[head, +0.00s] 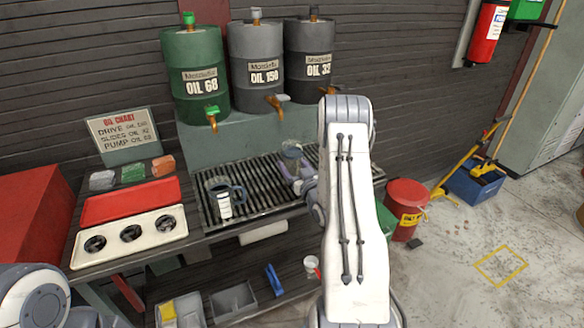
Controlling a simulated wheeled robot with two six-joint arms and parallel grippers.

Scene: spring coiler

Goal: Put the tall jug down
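A clear grey jug (291,152) is at the back right of the slatted drip grate, beside my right arm. My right gripper (296,174) is at the jug's lower part, overlapping it in the picture. Its fingers are small and partly hidden, so I cannot tell whether they are shut on the jug or whether its base touches the grate. A second dark, see-through jug (222,197) with a handle and a white label stands on the left of the grate. I cannot tell for sure which is taller. My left gripper is out of view.
The grate (258,185) lies below the green drum (195,75), grey drum (257,62) and dark drum (309,60), whose taps overhang. A white tray with three holes (150,218) is at left. A red bin (406,195) stands right. My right arm hides the grate's right part.

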